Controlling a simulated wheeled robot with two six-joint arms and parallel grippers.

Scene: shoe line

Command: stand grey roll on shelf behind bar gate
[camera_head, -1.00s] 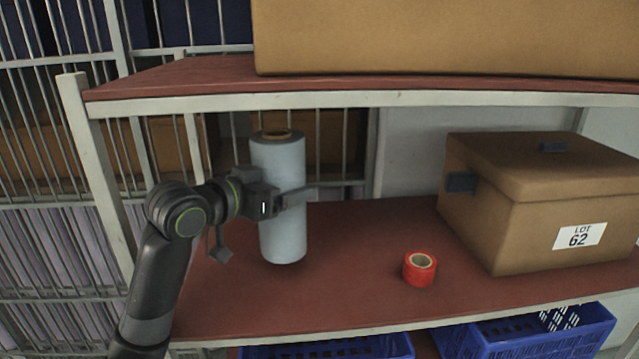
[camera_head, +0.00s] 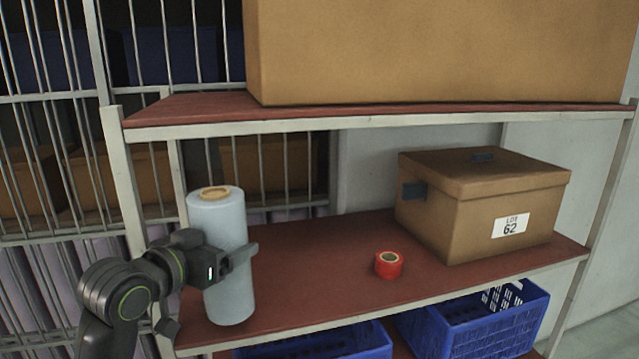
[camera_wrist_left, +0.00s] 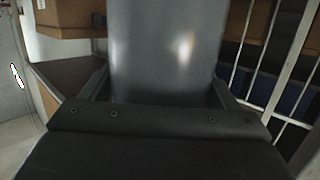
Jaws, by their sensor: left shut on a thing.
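The grey roll (camera_head: 221,235) is upright, with a brown core showing at its top. My left gripper (camera_head: 240,257) is shut on it around its middle, and in the left wrist view the roll (camera_wrist_left: 165,55) fills the space between the fingers. In the head view the roll overlaps the front left part of the red-brown shelf (camera_head: 310,268); I cannot tell whether its base touches the shelf. The bar gate (camera_head: 270,170) of upright metal bars stands behind the shelf on the left. My right gripper is not in view.
A red tape roll (camera_head: 388,265) lies mid-shelf. A brown lidded box (camera_head: 490,205) labelled LOT 62 stands at the shelf's right. The upper shelf (camera_head: 380,115) carries a large carton (camera_head: 440,50). Blue crates (camera_head: 480,320) sit below. A shelf post (camera_head: 128,180) stands left of the roll.

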